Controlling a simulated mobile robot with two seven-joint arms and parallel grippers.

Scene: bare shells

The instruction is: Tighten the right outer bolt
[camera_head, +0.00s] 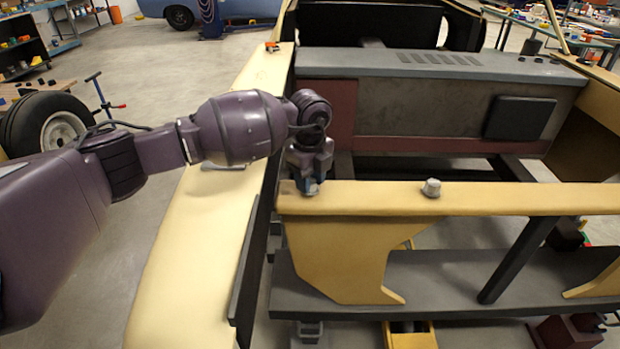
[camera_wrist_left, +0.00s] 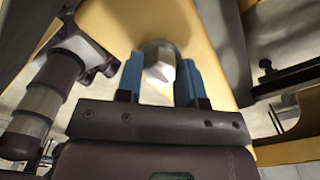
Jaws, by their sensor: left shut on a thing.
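My left gripper (camera_head: 308,187) points down at the left end of the yellow crossbeam (camera_head: 530,198) in the head view. Its blue fingers (camera_wrist_left: 160,82) stand on both sides of a grey bolt head (camera_wrist_left: 160,64) in the left wrist view and are shut on it. In the head view that bolt is mostly hidden by the gripper. A second grey bolt (camera_head: 432,187) stands upright on the same crossbeam, to the right and clear of the gripper. My right gripper is not in view.
A long yellow side rail (camera_head: 190,240) of the car shell runs under my left arm. A loose-looking grey piece (camera_head: 225,165) lies on it. A dark bulkhead (camera_head: 430,100) stands behind the crossbeam. A dark lower beam (camera_head: 450,285) runs in front, with open gaps around it.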

